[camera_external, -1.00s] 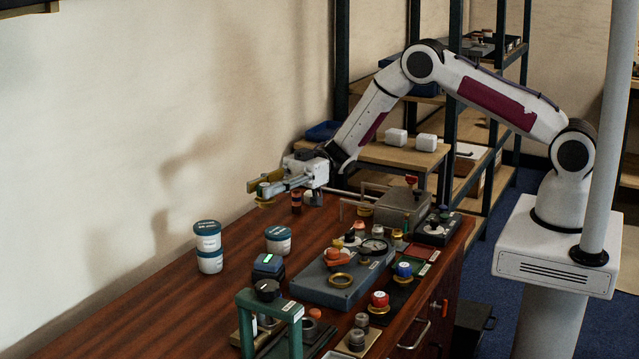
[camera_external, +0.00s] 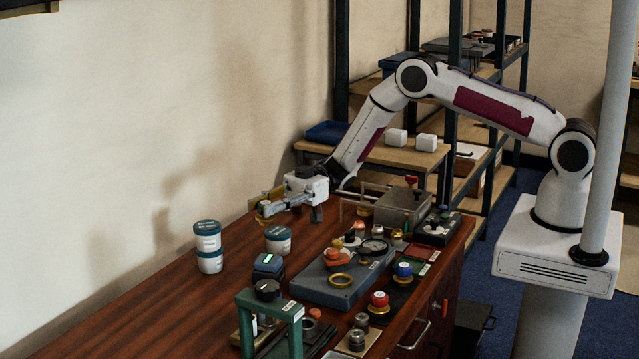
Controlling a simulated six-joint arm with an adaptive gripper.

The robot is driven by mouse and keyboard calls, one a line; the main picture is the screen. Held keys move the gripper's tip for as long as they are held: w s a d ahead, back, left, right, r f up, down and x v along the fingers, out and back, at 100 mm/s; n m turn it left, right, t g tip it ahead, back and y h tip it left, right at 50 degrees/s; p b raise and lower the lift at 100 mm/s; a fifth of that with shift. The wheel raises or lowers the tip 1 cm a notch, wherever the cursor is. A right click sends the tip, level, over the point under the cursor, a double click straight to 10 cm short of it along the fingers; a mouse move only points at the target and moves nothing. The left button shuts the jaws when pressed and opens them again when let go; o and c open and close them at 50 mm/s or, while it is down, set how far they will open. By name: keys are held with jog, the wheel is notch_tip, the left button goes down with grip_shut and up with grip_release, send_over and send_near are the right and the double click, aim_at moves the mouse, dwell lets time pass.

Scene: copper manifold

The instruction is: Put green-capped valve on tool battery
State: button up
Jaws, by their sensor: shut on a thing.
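My gripper (camera_external: 268,209) is over the far left part of the bench, its fingers pointing left in the picture. It is shut on a small brass-coloured piece (camera_external: 264,207), which I take to be the green-capped valve; its green cap is hard to make out now. The fingers partly cover the piece. A dark block with a blue top and a lit green display (camera_external: 268,263), which looks like the tool battery, stands upright on the bench. It is nearer the camera than the gripper, below it in the picture. The held piece is apart from it.
Two stacked white tubs with blue lids (camera_external: 208,247) and a single tub (camera_external: 278,240) stand near the block. A dark round knob piece (camera_external: 267,290) and a green frame (camera_external: 270,305) are in front of it. A grey plate with fittings (camera_external: 340,280) lies to its right.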

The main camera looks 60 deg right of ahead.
jog(key=shift+f, duration=2.6)
jog(key=shift+f, duration=1.85)
jog(key=shift+f, duration=0.15)
jog(key=o, duration=1.1)
jog(key=shift+o, duration=0.2)
